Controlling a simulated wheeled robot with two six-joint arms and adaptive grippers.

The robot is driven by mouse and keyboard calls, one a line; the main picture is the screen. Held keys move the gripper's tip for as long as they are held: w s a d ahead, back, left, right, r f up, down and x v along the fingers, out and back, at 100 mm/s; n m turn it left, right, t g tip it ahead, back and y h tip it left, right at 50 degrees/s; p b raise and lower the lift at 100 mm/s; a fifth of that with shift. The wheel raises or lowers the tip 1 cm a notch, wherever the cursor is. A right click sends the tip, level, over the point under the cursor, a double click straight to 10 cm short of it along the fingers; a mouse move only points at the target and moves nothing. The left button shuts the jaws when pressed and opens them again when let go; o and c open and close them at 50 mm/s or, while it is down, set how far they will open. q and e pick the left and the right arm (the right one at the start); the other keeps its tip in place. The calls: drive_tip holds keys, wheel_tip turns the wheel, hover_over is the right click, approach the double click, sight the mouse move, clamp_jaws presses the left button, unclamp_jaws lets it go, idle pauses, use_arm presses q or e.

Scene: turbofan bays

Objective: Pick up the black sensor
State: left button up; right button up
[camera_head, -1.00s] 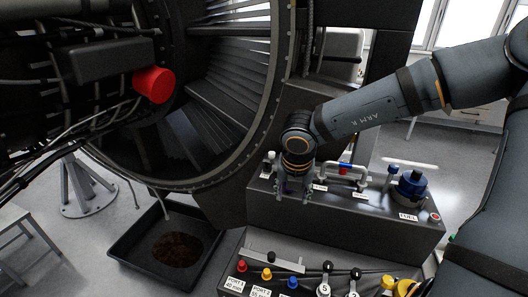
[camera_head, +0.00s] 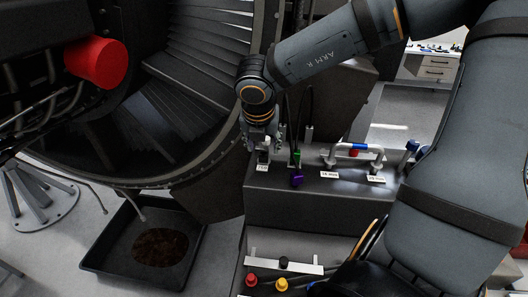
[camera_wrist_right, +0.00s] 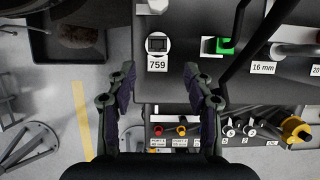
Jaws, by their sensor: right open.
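In the right wrist view a small black square piece, which looks like the black sensor (camera_wrist_right: 157,44), sits in a white round seat above a label reading 759, on the dark box's top. My right gripper (camera_wrist_right: 161,78) is open and empty, its two fingertips apart and just below the label in that view. In the head view my right gripper (camera_head: 264,146) is over the left end of the box top. The gripper largely hides the sensor there. My left gripper is not in view.
The turbofan (camera_head: 190,165) rises close on the left, above a black drip tray (camera_head: 185,270).

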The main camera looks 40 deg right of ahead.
sight(264, 157)
drive_tip(key=shift+w+d+f, duration=0.2)
drive_tip(key=shift+w+f, duration=0.2)
drive_tip(key=shift+f, duration=0.1)
drive_tip(key=shift+w+d+f, duration=0.15)
drive_tip(key=shift+w+f, duration=0.25)
drive_tip(key=shift+f, duration=0.05)
drive_tip(key=b+x, duration=0.2)
drive_tip(key=x, duration=0.2)
drive_tip(key=shift+s+d+f+b, duration=0.1)
drive_tip(key=shift+s+f+b, duration=0.2)
drive_tip(key=shift+b, duration=0.1)
drive_tip(key=shift+w, duration=0.2)
drive_tip(key=shift+r, duration=0.1)
drive_tip(key=shift+c, duration=0.8)
drive_tip(key=shift+s+r, duration=0.1)
drive_tip(key=shift+s, duration=0.1)
drive_tip(key=c, duration=0.5)
clamp_jaws()
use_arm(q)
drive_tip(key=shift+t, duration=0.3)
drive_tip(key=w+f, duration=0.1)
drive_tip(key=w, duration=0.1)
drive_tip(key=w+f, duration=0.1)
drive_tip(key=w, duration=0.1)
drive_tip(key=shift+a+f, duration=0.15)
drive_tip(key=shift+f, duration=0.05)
